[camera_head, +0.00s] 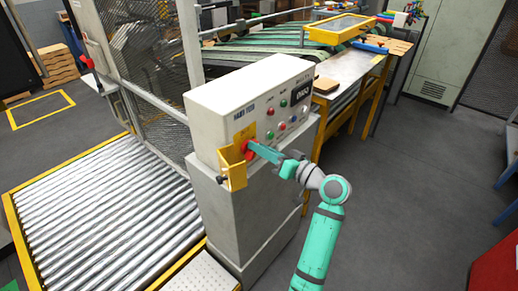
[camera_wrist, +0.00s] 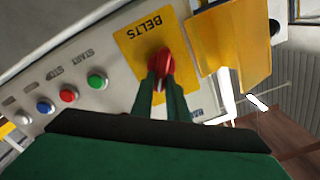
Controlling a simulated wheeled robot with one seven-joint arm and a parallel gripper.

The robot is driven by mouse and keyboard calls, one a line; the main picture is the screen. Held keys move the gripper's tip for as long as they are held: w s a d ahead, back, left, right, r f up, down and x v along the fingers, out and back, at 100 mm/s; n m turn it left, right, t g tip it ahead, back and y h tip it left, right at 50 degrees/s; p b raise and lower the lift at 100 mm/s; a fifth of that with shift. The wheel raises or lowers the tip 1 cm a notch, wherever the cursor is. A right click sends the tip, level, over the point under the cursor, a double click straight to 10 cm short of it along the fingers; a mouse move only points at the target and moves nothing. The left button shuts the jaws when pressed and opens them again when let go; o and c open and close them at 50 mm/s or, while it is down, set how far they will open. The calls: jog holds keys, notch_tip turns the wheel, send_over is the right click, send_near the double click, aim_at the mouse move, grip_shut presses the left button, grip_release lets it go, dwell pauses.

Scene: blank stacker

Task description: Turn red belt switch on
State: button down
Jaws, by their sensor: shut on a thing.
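The red belt switch (camera_wrist: 161,63) is a rotary knob on a yellow plate (camera_wrist: 130,45) marked BELTS in the wrist view. My gripper (camera_wrist: 161,82) is shut on the knob, with one finger on each side of it. In the head view my gripper (camera_head: 252,150) reaches the lower left part of the control panel's front face, and the knob is mostly hidden there. The control panel (camera_head: 222,97) is a white sloped box on a grey cabinet. Any setting mark on the knob is too small or hidden to read.
An open yellow cover (camera_wrist: 240,48) stands right beside the switch; it also shows in the head view (camera_head: 233,168). Green, red and blue buttons (camera_wrist: 70,95) sit on the same panel. A roller conveyor (camera_head: 100,220) lies left of the cabinet.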

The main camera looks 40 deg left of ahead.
jog(key=m, duration=0.7)
jog(key=w+f+m, duration=0.1)
jog(key=m, duration=0.3)
jog(key=shift+f, duration=0.1)
jog(key=shift+m, duration=0.4)
jog(key=c, duration=1.7)
grip_release()
jog(key=shift+f, duration=0.1)
jog(key=shift+d, duration=0.1)
jog(key=shift+s+d, duration=0.2)
jog(key=shift+d, duration=1.55)
jog(key=shift+s+d, duration=0.15)
jog(key=shift+d, duration=1.65)
jog(key=shift+s+d, duration=0.2)
jog(key=shift+d, duration=1.55)
